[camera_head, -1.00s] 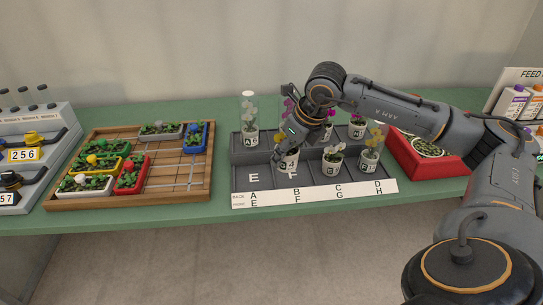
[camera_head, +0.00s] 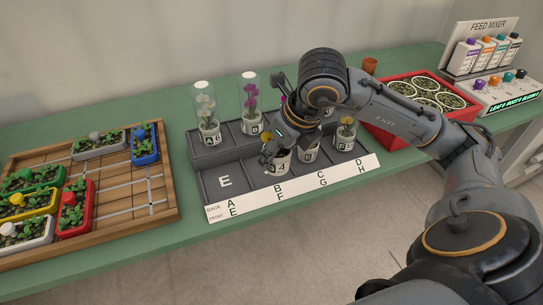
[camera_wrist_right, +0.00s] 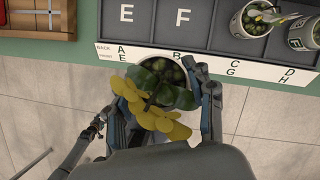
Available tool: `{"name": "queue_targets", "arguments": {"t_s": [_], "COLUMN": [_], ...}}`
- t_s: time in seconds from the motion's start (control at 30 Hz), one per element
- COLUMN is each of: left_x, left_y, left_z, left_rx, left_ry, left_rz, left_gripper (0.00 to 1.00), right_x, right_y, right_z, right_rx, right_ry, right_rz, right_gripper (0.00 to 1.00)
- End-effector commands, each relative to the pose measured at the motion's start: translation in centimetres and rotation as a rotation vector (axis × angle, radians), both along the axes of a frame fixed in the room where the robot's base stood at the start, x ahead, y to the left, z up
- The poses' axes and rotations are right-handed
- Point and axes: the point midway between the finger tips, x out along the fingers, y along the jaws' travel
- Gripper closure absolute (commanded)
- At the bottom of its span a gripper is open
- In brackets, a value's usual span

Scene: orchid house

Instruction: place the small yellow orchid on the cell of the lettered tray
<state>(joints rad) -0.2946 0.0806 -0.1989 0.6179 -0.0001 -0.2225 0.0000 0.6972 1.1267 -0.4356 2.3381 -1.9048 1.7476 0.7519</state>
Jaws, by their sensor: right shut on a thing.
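The small yellow orchid (camera_wrist_right: 155,115) sits in a white pot of dark substrate, clasped between the fingers of my right gripper (camera_wrist_right: 162,92). In the head view the held pot (camera_head: 280,163) shows below my right gripper (camera_head: 272,150), in front of the lettered tray's F cell. Gripper and arm hide part of it. The dark grey lettered tray (camera_head: 212,197) has two stepped rows and a white label strip. In the wrist view, cells E (camera_wrist_right: 126,30) and F (camera_wrist_right: 182,35) are bare, and the pot is held above the tray's front edge. My left gripper is not in view.
Potted orchids stand in the tray's back row, such as a white one (camera_head: 208,118); two more pots (camera_head: 345,138) stand in front, right of F. A wooden grid tray (camera_head: 120,225) is at left, a red tray (camera_head: 385,130) at right. Green bench shows between.

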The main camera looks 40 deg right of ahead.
Motion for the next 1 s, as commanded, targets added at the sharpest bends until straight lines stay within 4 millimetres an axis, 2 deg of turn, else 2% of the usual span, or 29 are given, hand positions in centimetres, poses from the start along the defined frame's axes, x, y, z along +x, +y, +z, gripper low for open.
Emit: {"name": "queue_targets", "arguments": {"t_s": [0.03,0.17,0.27,0.4,0.5,0.6,0.73,0.9,1.0], "left_x": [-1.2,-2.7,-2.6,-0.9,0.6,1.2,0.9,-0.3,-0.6], "left_y": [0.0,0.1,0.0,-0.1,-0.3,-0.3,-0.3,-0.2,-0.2], "left_z": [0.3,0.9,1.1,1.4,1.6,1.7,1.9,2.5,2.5], "left_rx": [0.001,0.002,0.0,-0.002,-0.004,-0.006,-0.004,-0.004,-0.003], "left_ry": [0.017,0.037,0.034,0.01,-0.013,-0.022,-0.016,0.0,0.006], "left_rz": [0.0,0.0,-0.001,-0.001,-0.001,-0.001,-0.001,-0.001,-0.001], "left_gripper": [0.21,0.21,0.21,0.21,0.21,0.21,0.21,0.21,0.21], "right_x": [1.2,4.2,6.1,7.9,8.8,9.2,10.0,9.9,9.9], "right_y": [-0.5,-1.8,-2.6,-3.4,-3.7,-3.9,-4.2,-4.2,-4.2], "right_z": [-0.4,-1.8,-3.5,-5.9,-7.0,-7.5,-8.7,-11.0,-11.5], "right_rx": [0.003,0.004,0.003,0.002,0.002,0.001,0.002,0.0,-0.001], "right_ry": [0.004,0.004,0.005,0.003,0.001,-0.001,0.001,0.002,0.0], "right_rz": [-0.005,-0.005,-0.003,-0.001,0.001,0.001,0.0,0.002,0.002], "right_gripper": [0.83,0.83,0.83,0.83,0.83,0.83,0.83,0.83,0.83]}}
